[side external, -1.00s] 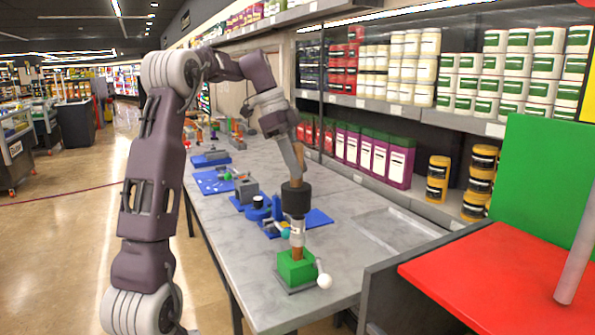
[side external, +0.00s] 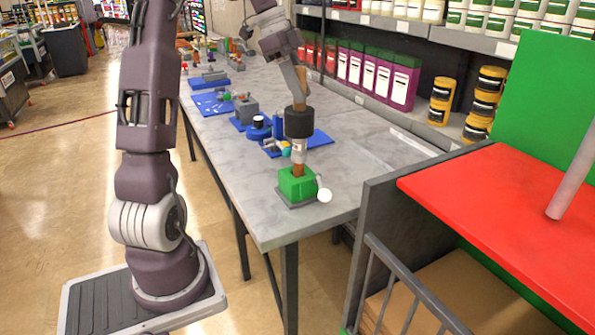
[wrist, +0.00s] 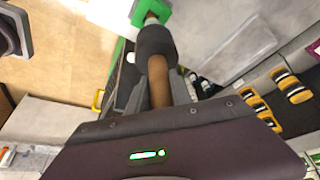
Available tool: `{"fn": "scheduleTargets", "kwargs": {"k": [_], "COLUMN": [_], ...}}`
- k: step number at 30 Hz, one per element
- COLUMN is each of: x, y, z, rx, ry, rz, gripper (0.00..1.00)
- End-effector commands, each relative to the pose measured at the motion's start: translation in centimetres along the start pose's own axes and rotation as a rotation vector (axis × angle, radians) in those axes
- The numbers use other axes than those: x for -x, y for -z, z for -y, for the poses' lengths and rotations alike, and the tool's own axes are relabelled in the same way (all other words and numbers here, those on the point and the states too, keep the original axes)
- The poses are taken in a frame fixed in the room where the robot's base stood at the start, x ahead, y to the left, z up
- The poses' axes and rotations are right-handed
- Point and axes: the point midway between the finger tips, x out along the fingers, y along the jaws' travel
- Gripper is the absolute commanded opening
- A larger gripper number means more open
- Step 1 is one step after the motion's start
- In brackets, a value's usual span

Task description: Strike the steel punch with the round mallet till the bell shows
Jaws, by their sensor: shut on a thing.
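My gripper (side external: 297,80) is shut on the brown handle (side external: 300,97) of the round mallet, which points down. The mallet's dark cylindrical head (side external: 298,122) is directly above the steel punch (side external: 299,150). I cannot tell whether the head touches the punch. The punch stands upright, brown at its lower end, on a green block (side external: 297,186) near the table's front. A white ball (side external: 324,195) sticks out at the block's right; I see no clear bell.
Blue trays (side external: 318,138) with parts lie behind the block on the grey table (side external: 240,205). A shallow tray (side external: 395,145) lies at the right. Shelves (side external: 425,35) of containers line the back right. A red-topped stand (side external: 480,205) is at the right front.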

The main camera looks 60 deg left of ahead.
Motion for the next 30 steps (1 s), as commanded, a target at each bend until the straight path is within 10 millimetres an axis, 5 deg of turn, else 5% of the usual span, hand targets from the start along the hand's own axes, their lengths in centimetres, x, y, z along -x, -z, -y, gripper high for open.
{"fn": "scheduleTargets", "kwargs": {"k": [8,19,27,30], "x": [-1.1,1.9,1.9,0.4], "y": [-0.9,0.4,0.5,0.0], "z": [-0.1,0.0,0.0,-0.1], "rx": [0.006,0.005,0.004,0.005], "ry": [-0.018,-0.014,-0.012,-0.016], "rz": [0.014,0.01,0.009,0.008], "gripper": [0.0,0.0,0.0,0.0]}}
